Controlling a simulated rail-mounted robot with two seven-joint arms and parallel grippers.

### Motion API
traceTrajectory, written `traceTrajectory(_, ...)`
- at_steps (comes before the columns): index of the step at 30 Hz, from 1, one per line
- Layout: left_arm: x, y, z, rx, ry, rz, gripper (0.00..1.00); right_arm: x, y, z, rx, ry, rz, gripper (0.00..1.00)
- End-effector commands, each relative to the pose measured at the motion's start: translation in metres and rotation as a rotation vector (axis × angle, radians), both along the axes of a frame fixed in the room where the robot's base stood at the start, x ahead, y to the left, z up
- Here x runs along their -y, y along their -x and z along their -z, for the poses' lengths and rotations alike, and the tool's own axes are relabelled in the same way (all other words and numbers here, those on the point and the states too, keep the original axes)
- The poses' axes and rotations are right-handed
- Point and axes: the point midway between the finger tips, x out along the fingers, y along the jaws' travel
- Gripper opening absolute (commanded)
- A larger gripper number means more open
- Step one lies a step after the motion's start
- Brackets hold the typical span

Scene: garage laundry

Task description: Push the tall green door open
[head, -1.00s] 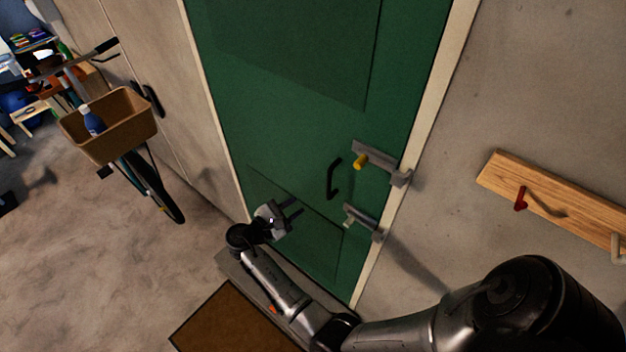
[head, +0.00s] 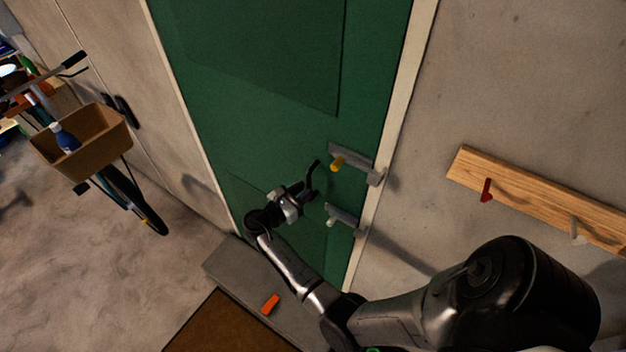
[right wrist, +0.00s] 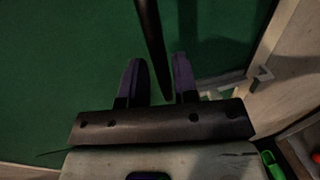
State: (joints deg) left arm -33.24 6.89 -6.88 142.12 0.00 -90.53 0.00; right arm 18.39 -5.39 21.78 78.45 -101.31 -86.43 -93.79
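The tall green door (head: 265,75) stands in its pale frame and looks shut. A black handle (head: 313,176) is on its right side; it also shows in the right wrist view (right wrist: 150,45). Right of the handle are two grey slide bolts near the frame: an upper one with a yellow knob (head: 338,164) and a lower one with a pale knob (head: 331,221). My right gripper (head: 302,194) is at the handle, its fingers (right wrist: 158,80) apart. The handle's lower end lies between or just beyond them; contact cannot be told. My left gripper is out of view.
A grey step (head: 235,268) with an orange object (head: 270,304) and a brown mat (head: 225,330) lie below the door. A bicycle with a basket (head: 85,150) stands left. A wooden hook rail (head: 545,200) is on the right wall. Bare floor lies at left.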

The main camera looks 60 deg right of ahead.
Motion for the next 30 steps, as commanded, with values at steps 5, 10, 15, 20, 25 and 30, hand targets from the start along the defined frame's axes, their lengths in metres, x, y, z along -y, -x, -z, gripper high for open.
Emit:
traceTrajectory(5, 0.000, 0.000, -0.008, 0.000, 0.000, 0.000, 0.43, 0.024, 0.007, -0.001, -0.001, 0.001, 0.001, 0.27)
traceTrajectory(10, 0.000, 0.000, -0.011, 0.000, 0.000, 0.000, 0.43, 0.037, 0.011, 0.000, -0.001, 0.001, -0.001, 0.27)
traceTrajectory(15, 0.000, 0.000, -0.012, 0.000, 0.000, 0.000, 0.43, 0.043, 0.013, 0.000, 0.000, 0.000, 0.000, 0.27)
traceTrajectory(20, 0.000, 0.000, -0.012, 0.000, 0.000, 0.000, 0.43, 0.043, 0.013, 0.001, 0.000, 0.000, 0.000, 0.27)
traceTrajectory(25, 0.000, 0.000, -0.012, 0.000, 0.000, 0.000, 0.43, 0.043, 0.013, 0.000, 0.000, 0.000, -0.001, 0.23)
traceTrajectory(30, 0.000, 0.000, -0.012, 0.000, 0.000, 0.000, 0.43, 0.043, 0.013, 0.000, 0.000, 0.000, -0.001, 0.06)
